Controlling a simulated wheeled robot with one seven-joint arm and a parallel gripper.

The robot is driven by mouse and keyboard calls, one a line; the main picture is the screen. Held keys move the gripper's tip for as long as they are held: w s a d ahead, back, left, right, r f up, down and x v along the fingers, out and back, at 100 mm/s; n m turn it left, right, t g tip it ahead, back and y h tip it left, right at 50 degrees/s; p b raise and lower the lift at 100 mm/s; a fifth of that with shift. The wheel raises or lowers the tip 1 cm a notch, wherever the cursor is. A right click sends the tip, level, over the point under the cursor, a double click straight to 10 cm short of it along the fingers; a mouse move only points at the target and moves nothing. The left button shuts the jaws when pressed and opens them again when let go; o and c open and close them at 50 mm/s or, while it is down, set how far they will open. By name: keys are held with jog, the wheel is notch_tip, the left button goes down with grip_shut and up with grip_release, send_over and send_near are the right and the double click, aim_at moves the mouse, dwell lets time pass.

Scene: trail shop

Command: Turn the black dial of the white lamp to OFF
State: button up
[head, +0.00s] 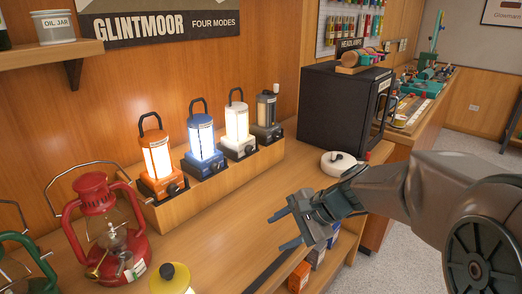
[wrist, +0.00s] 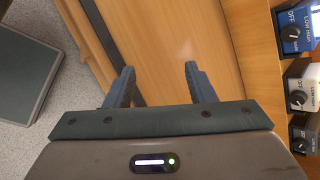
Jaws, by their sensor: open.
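The white lamp (head: 238,122) stands third from the left in a row of lamps on a wooden step against the wall, and its panel glows. Its black dial (wrist: 297,98) is on the white base at the right edge of the wrist view, beside small OFF and LOW lettering; its exact setting is too small to tell. My gripper (head: 281,229) is open and empty over the counter, in front of and apart from the lamp. In the wrist view, the gripper's fingers (wrist: 159,73) point at bare wood, with the dial well to their right.
Lit orange (head: 157,163) and blue (head: 203,143) lamps stand left of the white lamp; a dark grey lamp (head: 266,114) stands right, close by. A red lantern (head: 105,220) is at left. A white round item (head: 338,163) and a black cabinet (head: 343,110) are at right. The counter's middle is clear.

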jog(key=w+a+r+m+t+y, duration=0.2)
jog(key=w+m+t+y, duration=0.15)
jog(key=w+m, duration=0.6)
jog(key=m+t+y+b, duration=0.1)
jog(key=m+t+y, duration=0.1)
jog(key=m+t, duration=0.35)
send_near(252, 151)
jog(key=x, duration=0.4)
jog(key=p+x, duration=0.1)
jog(key=x, duration=0.3)
jog(key=shift+a+r, duration=0.15)
jog(key=shift+r, duration=0.1)
jog(key=c, duration=1)
jog(key=shift+f, duration=0.1)
